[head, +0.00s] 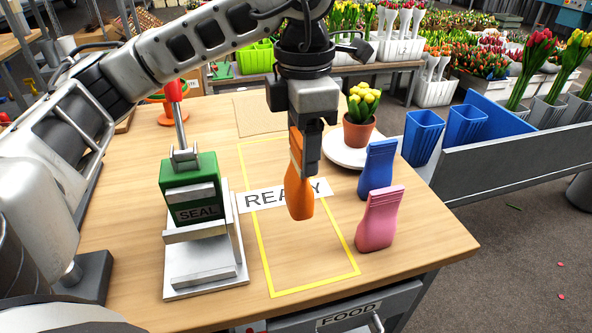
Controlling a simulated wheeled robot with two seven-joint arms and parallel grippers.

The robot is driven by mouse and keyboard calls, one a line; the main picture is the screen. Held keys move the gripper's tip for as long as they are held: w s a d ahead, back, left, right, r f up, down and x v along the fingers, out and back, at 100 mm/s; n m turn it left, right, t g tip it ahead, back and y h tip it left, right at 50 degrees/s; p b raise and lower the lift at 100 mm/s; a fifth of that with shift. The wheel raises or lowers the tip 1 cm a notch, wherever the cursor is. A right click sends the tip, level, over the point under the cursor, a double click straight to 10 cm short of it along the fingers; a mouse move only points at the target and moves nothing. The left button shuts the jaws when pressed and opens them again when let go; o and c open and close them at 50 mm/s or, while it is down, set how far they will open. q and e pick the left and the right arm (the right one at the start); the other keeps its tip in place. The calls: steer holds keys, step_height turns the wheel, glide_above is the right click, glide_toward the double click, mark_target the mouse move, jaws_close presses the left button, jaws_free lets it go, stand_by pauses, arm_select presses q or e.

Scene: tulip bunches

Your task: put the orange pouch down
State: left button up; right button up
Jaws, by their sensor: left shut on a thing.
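The orange pouch (299,193) hangs upright in my left gripper (305,150), which points down and is shut on the pouch's top. The pouch shows in front of the yellow-outlined area (311,287) with the white READY label (262,198), and covers part of the label's letters. Whether the pouch's bottom touches the table (130,250) I cannot tell for certain. A blue pouch (377,169) and a pink pouch (379,220) stand upright just right of the outline. My right gripper is not in view.
A green sealer (190,180) marked SEAL stands left of the outline. A potted yellow tulip (359,128) stands on a white plate (338,150) behind the blue pouch. Blue bins (422,138) are at the right. The front part of the outlined area is bare.

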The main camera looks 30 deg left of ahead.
mark_target(297, 171)
arm_select(q)
steer(key=w+a+f, duration=0.1)
steer(key=f, duration=0.2)
steer(key=w+a+f, duration=0.1)
steer(key=f, duration=0.2)
steer(key=w+a+f, duration=0.1)
steer(key=f, duration=0.1)
steer(key=shift+w+f, duration=0.1)
steer(key=shift+f, duration=0.3)
steer(key=shift+f, duration=0.2)
steer(key=o, duration=1)
steer(key=shift+r, duration=0.15)
